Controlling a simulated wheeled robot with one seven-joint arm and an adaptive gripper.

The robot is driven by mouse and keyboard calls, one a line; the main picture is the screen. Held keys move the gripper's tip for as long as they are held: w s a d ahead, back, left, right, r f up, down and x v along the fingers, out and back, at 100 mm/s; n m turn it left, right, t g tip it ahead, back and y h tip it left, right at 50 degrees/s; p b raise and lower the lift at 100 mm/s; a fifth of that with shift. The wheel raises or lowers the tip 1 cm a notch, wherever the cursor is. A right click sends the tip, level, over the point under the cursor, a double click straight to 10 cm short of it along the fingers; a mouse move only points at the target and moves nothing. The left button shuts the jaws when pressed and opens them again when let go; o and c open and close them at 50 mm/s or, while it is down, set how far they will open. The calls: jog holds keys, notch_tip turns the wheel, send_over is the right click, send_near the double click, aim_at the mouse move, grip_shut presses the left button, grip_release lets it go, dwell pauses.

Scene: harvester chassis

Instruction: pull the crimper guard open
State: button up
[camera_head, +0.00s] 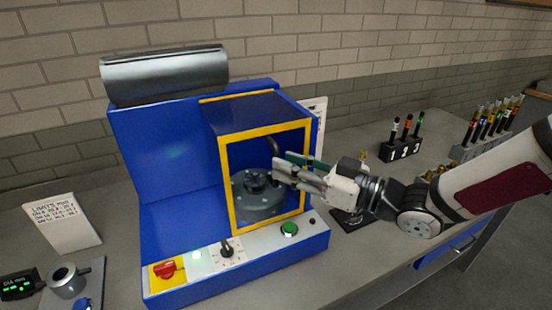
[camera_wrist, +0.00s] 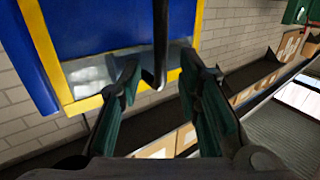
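The crimper guard (camera_head: 222,185) is a yellow-edged frame with a see-through front and a dark blue top. It stands around the grey crimping head (camera_head: 258,205) on the blue crimper (camera_head: 160,160). A black handle (camera_head: 273,147) stands out from the guard near its right side. In the wrist view the guard's yellow edge (camera_wrist: 85,104) is at upper left, and the dark handle (camera_wrist: 160,45) hangs between the fingers in the picture. My gripper (camera_head: 281,168) is at the guard's right front, its fingers apart, also in the wrist view (camera_wrist: 160,78). I cannot tell whether a finger touches the handle.
The crimper's front panel has a red switch (camera_head: 165,269), a black knob (camera_head: 226,248) and a green button (camera_head: 289,229). A gauge (camera_head: 68,281) and a limits sign (camera_head: 62,222) stand at left. Racks of fittings (camera_head: 403,148) stand at right. A brick wall is behind.

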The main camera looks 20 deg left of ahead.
aim_at(276, 182)
jog(key=shift+w+a, duration=0.2)
jog(key=shift+a, duration=1.55)
grip_shut()
